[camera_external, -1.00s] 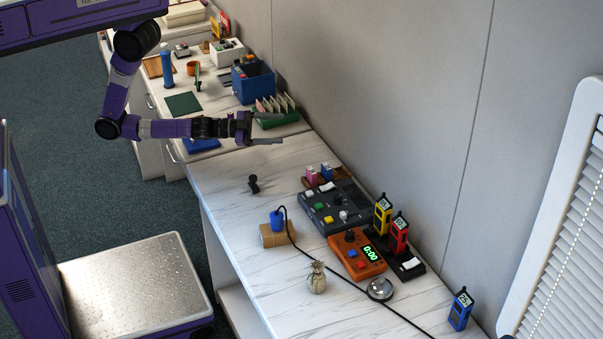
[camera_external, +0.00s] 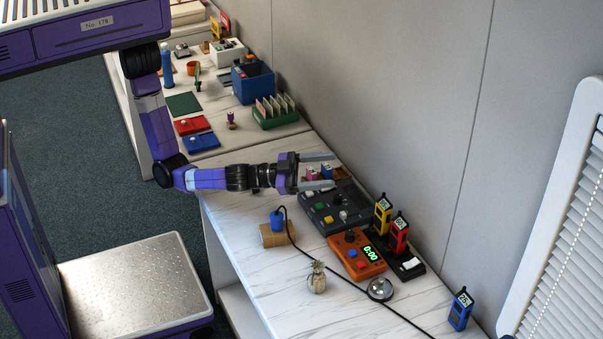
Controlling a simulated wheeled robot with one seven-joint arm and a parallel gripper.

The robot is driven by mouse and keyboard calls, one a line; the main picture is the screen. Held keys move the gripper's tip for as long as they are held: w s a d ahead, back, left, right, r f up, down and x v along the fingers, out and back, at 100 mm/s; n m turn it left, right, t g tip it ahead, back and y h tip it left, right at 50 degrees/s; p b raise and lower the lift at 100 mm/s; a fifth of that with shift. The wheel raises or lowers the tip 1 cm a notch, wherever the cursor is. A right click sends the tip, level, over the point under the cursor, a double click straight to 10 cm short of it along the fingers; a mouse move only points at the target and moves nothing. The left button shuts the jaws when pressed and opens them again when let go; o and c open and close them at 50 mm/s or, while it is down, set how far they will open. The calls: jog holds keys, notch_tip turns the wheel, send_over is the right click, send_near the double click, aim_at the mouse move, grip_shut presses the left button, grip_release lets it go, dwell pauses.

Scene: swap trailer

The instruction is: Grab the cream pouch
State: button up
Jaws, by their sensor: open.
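My gripper (camera_external: 328,171) is open and empty. It is up over the far part of this counter, its fingers pointing right, near the dark control panel. It is well apart from the pouch, which is nearer the camera. The small black item seen earlier on the counter is hidden behind my arm.
Beside the pouch are the orange timer box (camera_external: 357,254), a silver dome (camera_external: 380,289), and a cardboard block (camera_external: 276,235) with a blue item (camera_external: 277,221) on it. A black cable (camera_external: 330,267) runs past the pouch. The dark control panel (camera_external: 337,207) and handheld radios (camera_external: 399,235) stand towards the wall.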

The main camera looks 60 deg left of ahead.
jog(key=s+d+f+n+g+y+b, duration=0.15)
jog(key=s+d+f+n+g, duration=0.3)
jog(key=s+d+f, duration=0.5)
jog(key=g+b, duration=0.1)
jog(key=g, duration=0.1)
send_near(311, 279)
jog(key=w, duration=0.1)
jog(key=w+f+y, duration=0.1)
jog(key=w, duration=0.1)
jog(key=shift+a+f, duration=0.1)
jog(key=shift+f, duration=0.15)
jog(key=shift+f+m+g, duration=0.25)
jog(key=shift+m, duration=0.1)
jog(key=shift+w+d+f, duration=0.15)
jog(key=shift+w+d, duration=0.1)
jog(key=shift+d, duration=0.1)
jog(key=shift+s+d+b+x, duration=0.1)
jog(key=shift+b+x, duration=0.3)
jog(key=shift+x, duration=1.3)
jog(key=shift+s+d+b+x, duration=0.15)
jog(key=shift+b+x, duration=0.2)
jog(key=shift+x, duration=1.4)
jog(key=c, duration=1.4)
